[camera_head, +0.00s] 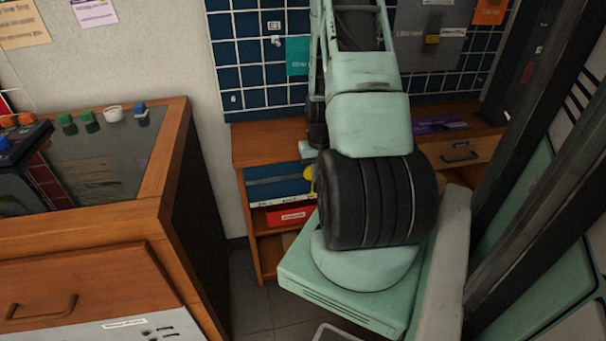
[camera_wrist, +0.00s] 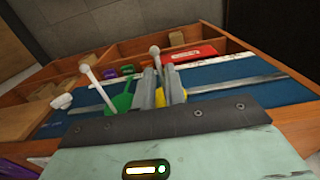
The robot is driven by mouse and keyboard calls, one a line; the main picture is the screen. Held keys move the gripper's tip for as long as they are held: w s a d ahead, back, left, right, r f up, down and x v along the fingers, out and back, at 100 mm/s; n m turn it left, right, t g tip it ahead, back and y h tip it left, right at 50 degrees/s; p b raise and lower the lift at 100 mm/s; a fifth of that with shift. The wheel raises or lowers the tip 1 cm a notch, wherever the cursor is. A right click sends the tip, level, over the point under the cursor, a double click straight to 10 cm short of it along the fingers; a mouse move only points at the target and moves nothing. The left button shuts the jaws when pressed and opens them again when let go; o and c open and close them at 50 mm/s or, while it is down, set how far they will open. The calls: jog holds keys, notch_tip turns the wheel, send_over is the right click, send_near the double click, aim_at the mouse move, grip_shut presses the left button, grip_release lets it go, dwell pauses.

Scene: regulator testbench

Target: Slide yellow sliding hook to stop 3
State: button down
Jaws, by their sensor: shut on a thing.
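The yellow sliding hook (camera_wrist: 160,97) shows low between the two grey fingers of my gripper (camera_wrist: 162,82) in the wrist view. My gripper is shut on it, and the fingers hide part of it. A white-knobbed stem rises just beyond the fingers. A small yellow part of the hook (camera_head: 308,182) shows in the head view, beside my dark wrist. The hook is on a blue panel (camera_wrist: 215,80) with metal rails (camera_wrist: 235,85). Stop marks cannot be read. My arm hides much of the panel in the head view.
A green hook (camera_wrist: 119,98) with a white-knobbed stem stands just left of my gripper. A red labelled box (camera_wrist: 193,54) lies beyond, in the wooden bench's compartments (camera_wrist: 120,48). A wooden cabinet (camera_head: 85,285) stands at left in the head view, with a floor gap between.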

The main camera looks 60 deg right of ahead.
jog(key=shift+s+d, duration=0.25)
jog(key=shift+s, duration=0.05)
jog(key=c, duration=1.4)
grip_release()
jog(key=shift+c, duration=0.2)
jog(key=shift+r, duration=0.1)
notch_tip(320, 180, up, 17)
jog(key=p, duration=0.1)
jog(key=shift+r+p, duration=0.15)
jog(key=shift+p, duration=0.2)
